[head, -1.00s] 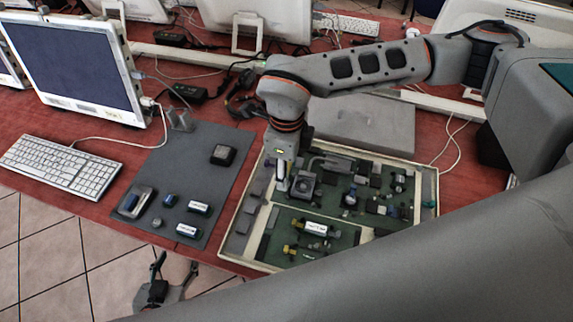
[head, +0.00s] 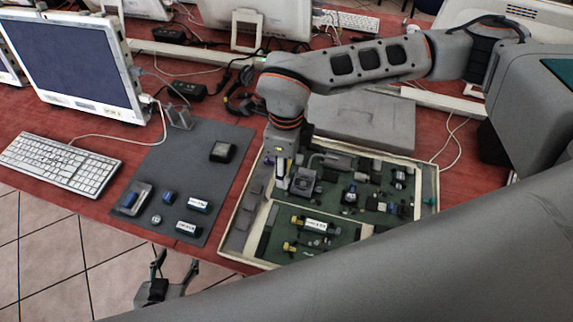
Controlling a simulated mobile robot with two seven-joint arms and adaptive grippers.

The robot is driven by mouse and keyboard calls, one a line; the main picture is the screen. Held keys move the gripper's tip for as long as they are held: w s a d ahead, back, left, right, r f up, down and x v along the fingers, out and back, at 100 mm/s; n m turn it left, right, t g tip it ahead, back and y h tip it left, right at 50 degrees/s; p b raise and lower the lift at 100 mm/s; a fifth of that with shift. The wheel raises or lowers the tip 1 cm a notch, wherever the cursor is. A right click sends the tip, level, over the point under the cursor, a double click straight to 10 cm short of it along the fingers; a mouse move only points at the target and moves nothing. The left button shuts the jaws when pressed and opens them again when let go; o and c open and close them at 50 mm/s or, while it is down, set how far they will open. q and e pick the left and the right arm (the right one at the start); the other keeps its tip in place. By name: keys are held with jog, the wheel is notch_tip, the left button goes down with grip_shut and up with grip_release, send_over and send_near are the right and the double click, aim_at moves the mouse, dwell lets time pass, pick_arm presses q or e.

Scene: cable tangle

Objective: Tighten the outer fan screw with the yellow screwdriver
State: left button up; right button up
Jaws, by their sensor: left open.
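The open case (head: 232,222) holds a green board area with many small parts. A dark square part that looks like the fan (head: 304,183) sits in its left half; the outer screw is too small to tell. My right gripper (head: 281,183) points down beside the fan's left edge; its fingers are small and blurred, so I cannot tell whether they hold anything. Two yellow-ended items lie in the front compartment: one with a white label (head: 315,224) and a smaller one (head: 295,247). I cannot tell if either is the yellow screwdriver. My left gripper (head: 175,269) is open and empty, off the table's front edge.
A grey mat (head: 185,150) left of the case carries a black box (head: 222,152) and several small blue and white items. A keyboard (head: 62,163) and monitor (head: 75,60) stand at left. A grey closed box (head: 365,122) and cables lie behind the case.

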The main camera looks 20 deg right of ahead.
jog(key=shift+f+b, duration=0.3)
jog(key=shift+f, duration=0.15)
dwell(0.5)
dwell(0.3)
jog(key=m, duration=0.4)
jog(key=shift+m, duration=1)
jog(key=shift+m, duration=0.8)
jog(key=m, duration=0.4)
jog(key=shift+m, duration=0.3)
